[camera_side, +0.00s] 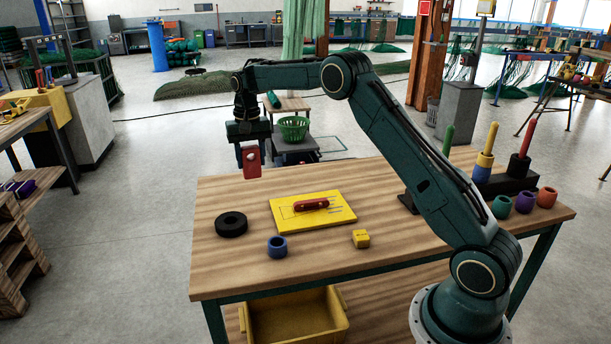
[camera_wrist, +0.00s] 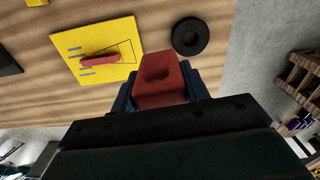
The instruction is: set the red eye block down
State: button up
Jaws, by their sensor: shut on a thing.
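The red eye block (camera_side: 251,163) is a red block with a round hole in it. My gripper (camera_side: 250,153) is shut on it and holds it up in the air near the back left edge of the table. In the wrist view the red eye block (camera_wrist: 161,83) sits between the dark fingers, its dark hollow facing the camera. A yellow board (camera_side: 340,216) with drawn lines lies flat on the table, to the right of and below my gripper in the side view.
A black ring (camera_side: 231,224), a blue ring (camera_side: 277,247) and a small yellow block (camera_side: 361,239) lie near the board. Upright pegs with coloured rings (camera_side: 484,166) stand in a black rack at the right. Bare wood (camera_side: 230,194) shows around the board.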

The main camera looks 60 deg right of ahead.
jog(key=shift+w+d+r+m, duration=0.15)
jog(key=shift+d+r+m, duration=0.1)
jog(key=shift+d+r, duration=0.35)
jog(key=shift+w+d+r+m, duration=0.15)
jog(key=shift+d+r+m, duration=0.1)
jog(key=shift+d+r, duration=0.3)
jog(key=shift+f, duration=0.15)
notch_tip(320, 180, down, 16)
jog(key=shift+r, duration=0.2)
jog(key=shift+f, duration=0.1)
jog(key=shift+f, duration=2.05)
jog(key=shift+f, duration=0.1)
jog(key=o, duration=1.1)
jog(key=shift+c, duration=0.2)
